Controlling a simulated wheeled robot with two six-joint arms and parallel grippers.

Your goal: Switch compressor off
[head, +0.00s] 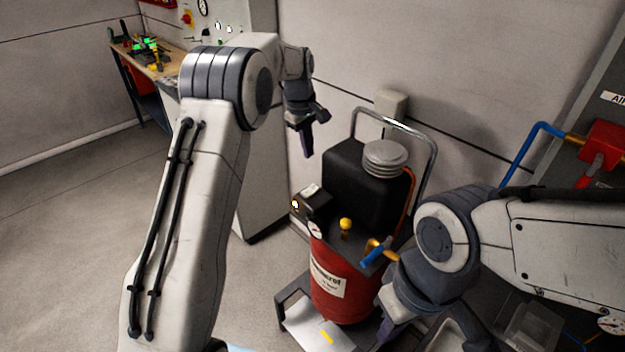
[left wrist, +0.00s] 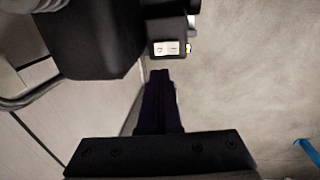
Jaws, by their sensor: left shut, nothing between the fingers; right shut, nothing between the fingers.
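The compressor has a red tank (head: 345,283) and a black motor housing (head: 352,185). On its left side is a dark switch box (head: 318,208). In the left wrist view a white rocker switch (left wrist: 166,48) marked O and I faces me, with a small glowing yellow lamp (left wrist: 188,47) beside it. The lamp also glows in the head view (head: 295,204). My left gripper (head: 308,153) is shut and empty, above the switch box and apart from it. Its fingertips (left wrist: 160,73) show just below the switch in the left wrist view. My right gripper (head: 384,332) is shut and empty at the tank's lower right.
A metal handle (head: 433,150) loops behind the compressor. A tall pale cabinet (head: 262,190) stands at left. A workbench (head: 160,62) is at the back left. The left floor is clear.

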